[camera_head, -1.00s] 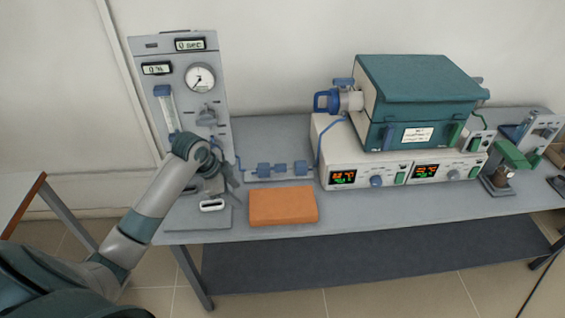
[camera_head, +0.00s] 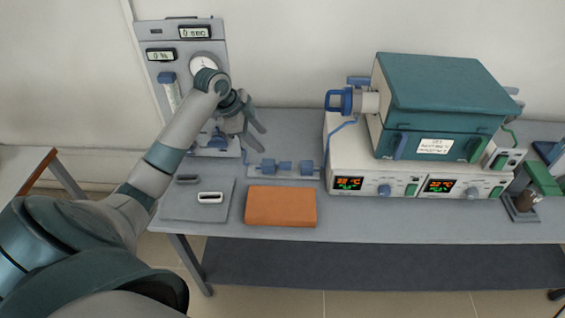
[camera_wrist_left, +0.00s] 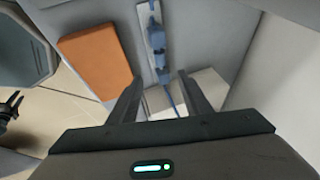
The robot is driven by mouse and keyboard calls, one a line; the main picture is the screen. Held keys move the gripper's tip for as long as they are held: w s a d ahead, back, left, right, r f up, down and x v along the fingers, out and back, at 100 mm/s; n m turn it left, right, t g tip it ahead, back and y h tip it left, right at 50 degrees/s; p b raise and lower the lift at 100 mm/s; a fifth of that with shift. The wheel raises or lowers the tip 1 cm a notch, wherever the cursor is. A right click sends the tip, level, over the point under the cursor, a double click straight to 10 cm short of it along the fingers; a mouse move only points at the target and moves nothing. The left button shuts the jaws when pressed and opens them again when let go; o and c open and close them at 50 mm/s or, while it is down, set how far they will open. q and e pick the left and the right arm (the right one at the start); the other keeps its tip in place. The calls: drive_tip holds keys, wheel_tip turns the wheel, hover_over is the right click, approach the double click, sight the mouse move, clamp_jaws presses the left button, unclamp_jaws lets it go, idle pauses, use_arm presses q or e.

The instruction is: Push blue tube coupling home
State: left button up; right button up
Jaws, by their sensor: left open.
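In the left wrist view, blue coupling pieces (camera_wrist_left: 157,48) lie beyond the fingers. I cannot tell whether the coupling is fully seated. My left gripper (camera_head: 256,142) is open and empty, above and left of the strip, in front of the gauge panel. Its two fingers (camera_wrist_left: 160,76) point towards the blue parts and look apart from them.
An orange block (camera_head: 281,206) lies in front of the strip. The gauge panel (camera_head: 150,72) stands at the left. The teal furnace (camera_head: 440,95) sits on white controllers (camera_head: 400,195) at the right, with a blue handle (camera_head: 340,101) on its left side.

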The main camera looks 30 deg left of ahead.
sight(282, 163)
use_arm(q)
drive_tip(key=p+x, duration=0.3)
drive_tip(key=x, duration=1.2)
drive_tip(key=shift+w+d+f, duration=0.1)
drive_tip(key=shift+w+f, duration=0.1)
drive_tip(key=shift+f, duration=0.1)
drive_tip(key=shift+p+x, duration=0.35)
drive_tip(key=shift+x, duration=0.5)
drive_tip(key=shift+c, duration=0.5)
